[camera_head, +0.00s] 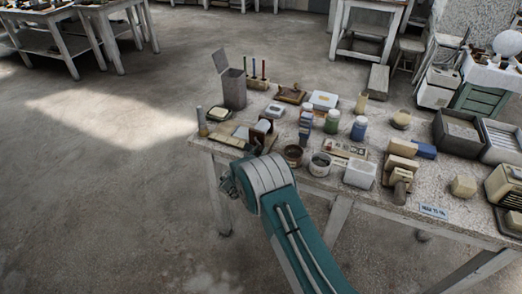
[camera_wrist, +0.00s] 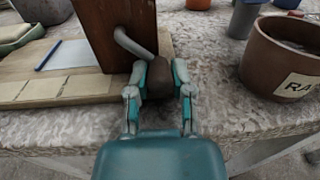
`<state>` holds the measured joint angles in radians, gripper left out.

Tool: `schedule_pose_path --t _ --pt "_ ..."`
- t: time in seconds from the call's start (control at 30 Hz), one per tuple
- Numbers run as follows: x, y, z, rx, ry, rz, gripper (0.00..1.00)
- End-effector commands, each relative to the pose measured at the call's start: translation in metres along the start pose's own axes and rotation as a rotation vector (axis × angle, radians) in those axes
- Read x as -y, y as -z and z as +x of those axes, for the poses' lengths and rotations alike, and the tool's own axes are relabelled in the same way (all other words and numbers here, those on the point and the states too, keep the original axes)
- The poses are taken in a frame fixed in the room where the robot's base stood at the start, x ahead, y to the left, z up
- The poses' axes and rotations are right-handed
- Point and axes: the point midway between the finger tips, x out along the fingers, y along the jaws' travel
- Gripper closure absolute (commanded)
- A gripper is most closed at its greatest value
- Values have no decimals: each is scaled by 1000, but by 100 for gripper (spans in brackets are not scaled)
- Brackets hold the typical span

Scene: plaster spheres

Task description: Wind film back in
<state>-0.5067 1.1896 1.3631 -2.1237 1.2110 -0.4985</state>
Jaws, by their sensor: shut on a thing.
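In the wrist view my gripper (camera_wrist: 160,72) is shut on a dark brown knob (camera_wrist: 161,82) at the end of a bent grey crank (camera_wrist: 134,44). The crank comes out of the near side of an upright reddish-brown wooden box (camera_wrist: 112,28). The box stands on a pale wooden board (camera_wrist: 92,97). A cream strip (camera_wrist: 42,93) marked off in rectangles lies on the board, left of the box; I cannot tell if it is the film. The box's top is cut off by the frame. In the head view my arm hides the gripper and knob.
A brown pot (camera_wrist: 268,58) with a lettered label stands close right of my gripper. A blue pencil (camera_wrist: 48,55) lies on white paper left of the box. In the head view, bottles, blocks and trays crowd the table (camera_head: 330,190); its front edge is near my arm.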

Motion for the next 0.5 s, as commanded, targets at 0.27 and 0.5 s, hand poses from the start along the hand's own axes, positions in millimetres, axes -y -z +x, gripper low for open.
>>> schedule_pose_path --t 0.27,0.5 --pt "-6 -9 0 16 -6 52 100" --pt "-6 -9 0 15 -7 51 36"
